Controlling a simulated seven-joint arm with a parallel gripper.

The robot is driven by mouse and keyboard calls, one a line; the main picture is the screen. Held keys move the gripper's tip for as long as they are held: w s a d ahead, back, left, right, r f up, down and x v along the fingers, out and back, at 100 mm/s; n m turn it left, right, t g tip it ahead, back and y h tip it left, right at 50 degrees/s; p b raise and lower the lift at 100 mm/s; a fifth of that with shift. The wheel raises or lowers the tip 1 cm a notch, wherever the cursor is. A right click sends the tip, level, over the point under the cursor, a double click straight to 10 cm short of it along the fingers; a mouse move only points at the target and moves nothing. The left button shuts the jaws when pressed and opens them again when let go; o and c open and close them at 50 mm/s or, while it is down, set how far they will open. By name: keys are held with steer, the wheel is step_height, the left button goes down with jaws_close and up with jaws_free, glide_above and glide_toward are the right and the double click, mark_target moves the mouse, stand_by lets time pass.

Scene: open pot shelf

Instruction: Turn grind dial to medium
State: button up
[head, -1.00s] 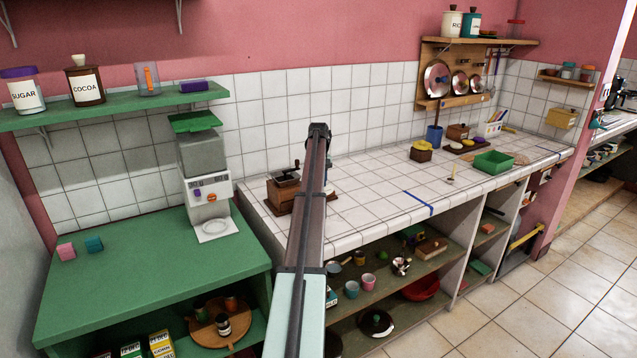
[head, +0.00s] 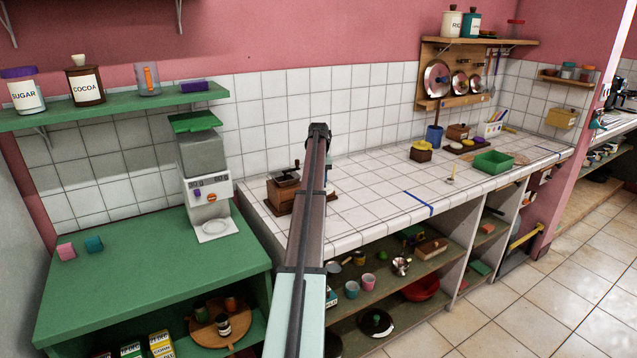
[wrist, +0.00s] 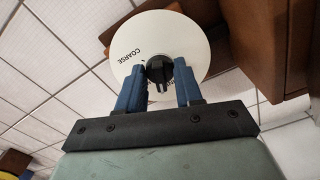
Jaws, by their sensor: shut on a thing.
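The grind dial is a round white disc (wrist: 185,30) in the wrist view, with the word COARSE on its left part. A second word at the lower right is mostly hidden. A black knob (wrist: 160,73) sits at its middle. My gripper (wrist: 159,70) has its two blue fingers on either side of the knob and is shut on it. A brown wooden grinder (head: 283,195) with a crank stands on the white tiled counter in the head view, partly hidden by my arm. The dial and my fingers cannot be made out there.
Brown wood (wrist: 258,40) stands close beside the dial in the wrist view. In the head view, a white and grey machine (head: 207,190) stands on the green cabinet (head: 130,265) to the left. The tiled counter right of my arm (head: 370,190) is mostly clear.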

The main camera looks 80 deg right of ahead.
steer(key=m, duration=0.4)
steer(key=shift+m, duration=2.2)
steer(key=o, duration=1)
steer(key=shift+o, duration=0.2)
step_height(320, 180, up, 14)
steer(key=shift+f, duration=0.15)
